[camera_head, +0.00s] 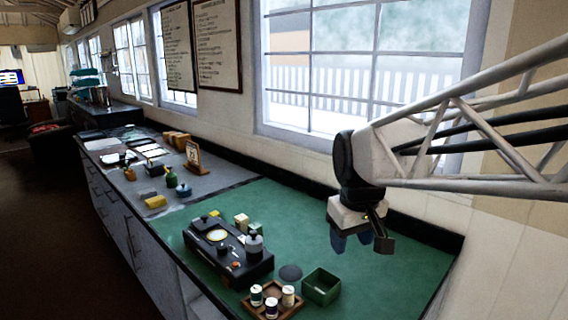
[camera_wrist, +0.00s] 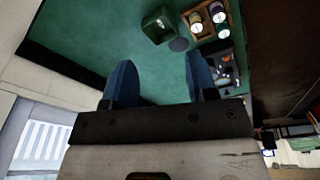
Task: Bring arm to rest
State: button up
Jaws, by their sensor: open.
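My gripper (camera_head: 352,241) hangs above the green mat (camera_head: 400,262) at the right end of the counter, near the window wall. In the wrist view my gripper (camera_wrist: 160,82) shows two blue fingers spread wide apart with only green mat visible between them. It is open and empty. No object touches the fingers. The white lattice arm reaches in from the right, with the black wrist joint bent downward.
A black device (camera_head: 228,250) with knobs sits on the mat. In front are a green open box (camera_head: 321,286), a dark disc (camera_head: 290,272) and a wooden tray (camera_head: 292,311) of small jars. A wooden stand (camera_head: 193,156) is farther back. The mat's right part is clear.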

jog(key=s+d+f+m, duration=0.2)
jog(key=s+f, duration=0.1)
jog(key=s, duration=0.5)
jog(key=s+d+f+m, duration=0.2)
jog(key=s+d+f, duration=0.1)
jog(key=s, duration=0.5)
jog(key=shift+s+d+f+t, duration=0.2)
jog(key=shift+d+f+t, duration=0.1)
jog(key=shift+f, duration=0.15)
dwell(1.7)
